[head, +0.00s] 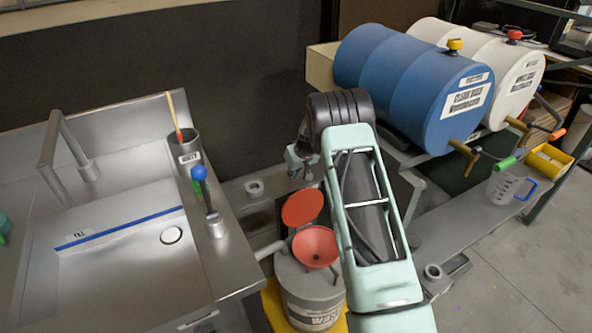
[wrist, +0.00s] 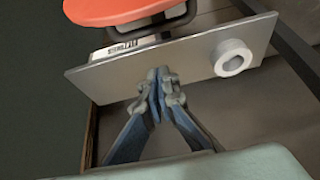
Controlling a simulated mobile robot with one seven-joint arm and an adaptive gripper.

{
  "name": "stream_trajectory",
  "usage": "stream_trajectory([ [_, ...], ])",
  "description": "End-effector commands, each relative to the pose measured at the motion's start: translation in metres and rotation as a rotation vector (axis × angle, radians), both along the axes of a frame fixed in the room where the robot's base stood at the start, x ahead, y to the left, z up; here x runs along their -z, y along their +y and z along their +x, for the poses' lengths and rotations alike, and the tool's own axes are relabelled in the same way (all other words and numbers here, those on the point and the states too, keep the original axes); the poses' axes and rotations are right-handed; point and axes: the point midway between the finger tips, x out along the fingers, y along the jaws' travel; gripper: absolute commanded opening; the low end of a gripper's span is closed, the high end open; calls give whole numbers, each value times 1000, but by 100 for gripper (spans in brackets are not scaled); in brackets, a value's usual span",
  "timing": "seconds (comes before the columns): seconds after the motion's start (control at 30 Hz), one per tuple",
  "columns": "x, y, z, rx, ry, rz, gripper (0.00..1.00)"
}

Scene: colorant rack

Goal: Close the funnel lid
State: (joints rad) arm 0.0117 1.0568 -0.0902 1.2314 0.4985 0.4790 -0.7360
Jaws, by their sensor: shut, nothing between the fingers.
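The funnel (head: 315,247) is red-orange and sits on top of a grey waste container (head: 309,292). Its round red-orange lid (head: 302,207) stands open, tilted up behind the funnel's mouth. In the wrist view a red-orange disc, apparently the lid (wrist: 118,9), shows at the top edge, cut off by the frame. My gripper (head: 301,166) is behind the lid, apart from it, and partly covered by my arm. In the wrist view its fingertips (wrist: 160,84) are together with nothing between them, in front of a grey plate (wrist: 185,68).
A steel sink bench (head: 125,262) with a blue-knobbed lever (head: 199,174) stands left of the funnel. Blue (head: 405,80) and white (head: 490,62) drums lie at upper right. A measuring jug (head: 505,188) stands on the right shelf. A dark wall (head: 200,75) is behind.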

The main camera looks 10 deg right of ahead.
Motion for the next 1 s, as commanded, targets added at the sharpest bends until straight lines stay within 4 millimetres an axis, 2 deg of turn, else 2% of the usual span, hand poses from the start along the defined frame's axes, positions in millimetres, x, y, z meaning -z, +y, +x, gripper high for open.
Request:
stream_trajectory([
  [0.03, 11, 2, 3, -1, 2, 0, 0],
  [0.07, 13, 2, 4, 0, 1, 0, 0],
  [0.2, 10, -4, -13, 3, 0, 1, 0],
  [0.43, 12, -9, -30, 1, 1, 2, 0],
  [1.0, 13, -11, -34, 1, -4, 2, 0],
])
